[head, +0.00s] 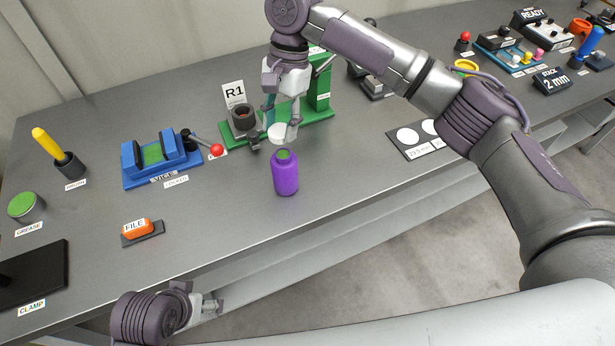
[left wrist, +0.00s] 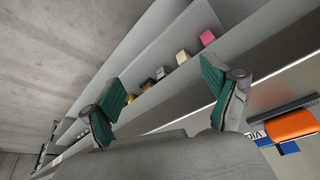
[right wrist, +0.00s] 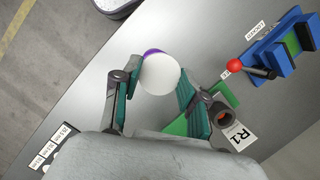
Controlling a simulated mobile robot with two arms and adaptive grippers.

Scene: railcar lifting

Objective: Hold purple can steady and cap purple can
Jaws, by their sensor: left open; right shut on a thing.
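The purple can (head: 286,173) stands upright and open on the grey bench near its front edge, with green inside its mouth. My right gripper (head: 281,130) is shut on a white cap (head: 277,133) and holds it above and slightly behind the can's mouth. In the right wrist view the cap (right wrist: 160,74) sits between the green finger pads and covers most of the purple can (right wrist: 152,52). My left gripper (head: 212,306) is low at the front edge of the bench, away from the can. In the left wrist view its fingers (left wrist: 165,95) are apart and empty.
A blue vice (head: 160,163) with a red-knobbed lever stands left of the can. A green stand (head: 320,98) and the R1 sign (head: 233,94) are behind the cap. Bench around the can is clear.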

